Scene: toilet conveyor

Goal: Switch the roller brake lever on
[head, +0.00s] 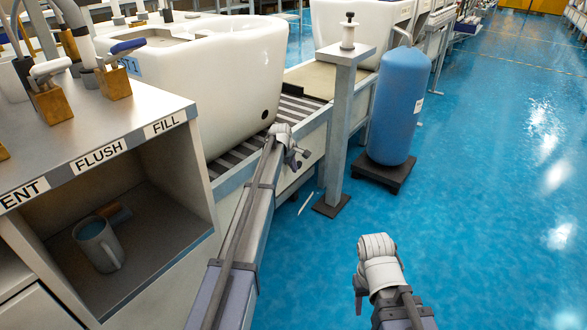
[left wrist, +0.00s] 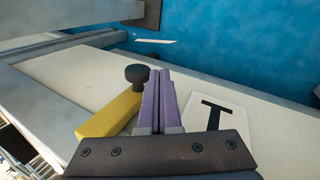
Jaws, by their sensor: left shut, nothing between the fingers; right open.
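A yellow lever (left wrist: 112,114) with a round black knob (left wrist: 137,75) lies along the pale side face of the conveyor frame in the left wrist view. I take it for the roller brake lever; the head view does not show it. My left gripper (left wrist: 160,98) is shut and empty, its purple fingers just right of the knob. I cannot tell if they touch it. In the head view the left gripper (head: 296,157) is at the conveyor's outer side. My right gripper (head: 372,268) is over the blue floor, away from the conveyor; its fingers are hard to make out.
A white label with a black T (left wrist: 213,117) is right of the fingers. A white toilet body (head: 225,85) sits on the conveyor rollers (head: 290,112). A grey post (head: 344,120) and blue tank (head: 399,105) stand beyond. A shelf holds a mug (head: 98,243). Floor at right is clear.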

